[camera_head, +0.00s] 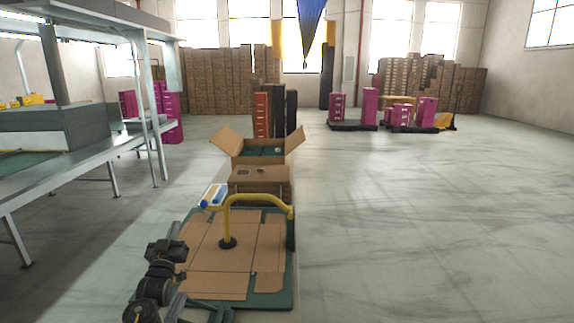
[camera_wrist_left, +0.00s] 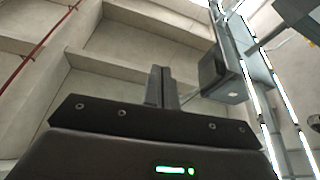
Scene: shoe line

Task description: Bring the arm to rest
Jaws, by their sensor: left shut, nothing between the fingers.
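My left arm comes in at the lower left of the head view, beside the left edge of the cart. Its gripper (camera_head: 175,231) is raised at the arm's far end, small and dark. In the left wrist view the two fingers (camera_wrist_left: 161,86) are together with nothing between them. They point up toward the ceiling and touch nothing that I can see. My right gripper is not in view.
A flat cart with cardboard (camera_head: 220,262) and a yellow bar (camera_head: 258,198) is in front. Behind it stands an open carton (camera_head: 259,160). A metal workbench (camera_head: 75,152) is at the left. The floor (camera_head: 420,220) at the right is clear.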

